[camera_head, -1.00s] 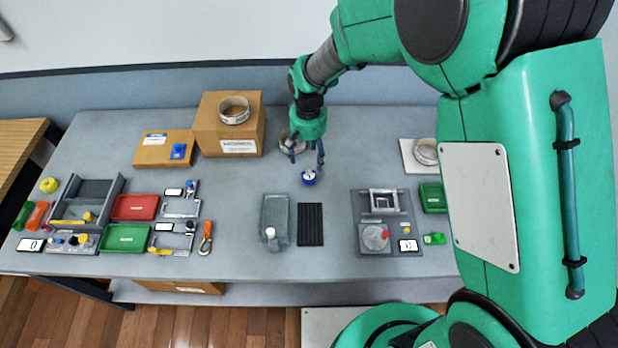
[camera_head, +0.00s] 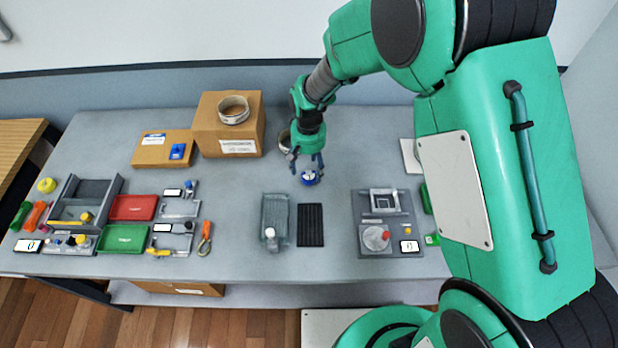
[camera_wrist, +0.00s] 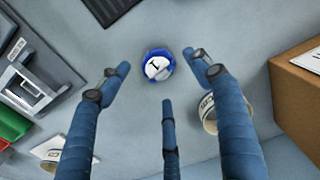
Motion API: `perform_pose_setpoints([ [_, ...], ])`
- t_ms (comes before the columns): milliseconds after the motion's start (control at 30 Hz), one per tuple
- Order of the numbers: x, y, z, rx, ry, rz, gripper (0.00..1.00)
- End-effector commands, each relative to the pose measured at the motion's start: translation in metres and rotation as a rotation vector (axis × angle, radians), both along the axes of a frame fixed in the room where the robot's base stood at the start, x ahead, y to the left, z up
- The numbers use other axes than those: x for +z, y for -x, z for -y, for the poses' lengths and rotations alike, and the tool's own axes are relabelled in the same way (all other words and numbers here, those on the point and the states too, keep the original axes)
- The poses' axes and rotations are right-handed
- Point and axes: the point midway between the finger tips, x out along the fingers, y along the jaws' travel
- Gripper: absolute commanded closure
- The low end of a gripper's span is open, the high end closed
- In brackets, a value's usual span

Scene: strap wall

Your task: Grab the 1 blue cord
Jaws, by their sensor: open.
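The blue cord is a small round bundle (camera_head: 309,178) with a white label on the grey table. In the wrist view it (camera_wrist: 158,66) shows a blue rim and a white face with a dark mark like a 1. My gripper (camera_head: 305,166) is just above and behind it in the head view. In the wrist view the blue fingers (camera_wrist: 155,82) are spread wide and empty, with the cord between and slightly beyond the tips. I cannot tell whether any finger touches it.
A cardboard box (camera_head: 228,140) with a tape roll (camera_head: 234,110) stands to the left. Another roll (camera_head: 284,140) lies beside my gripper. A black ribbed mat (camera_head: 310,226) and a grey tray (camera_head: 275,210) lie in front. A grey fixture (camera_head: 372,245) is at right.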

Motion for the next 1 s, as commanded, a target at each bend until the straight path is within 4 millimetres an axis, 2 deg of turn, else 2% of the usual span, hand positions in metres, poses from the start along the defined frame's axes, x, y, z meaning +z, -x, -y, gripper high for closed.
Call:
perform_pose_setpoints([
  [200, -0.028, -0.001, 0.001, 0.0, 0.0, -0.002, 0.36],
  [367, -0.041, -0.001, 0.001, 0.0, 0.0, -0.001, 0.36],
  [967, -0.042, -0.002, 0.001, 0.0, 0.0, 0.0, 0.36],
  [1000, -0.042, -0.002, 0.001, 0.0, 0.0, 0.0, 0.42],
])
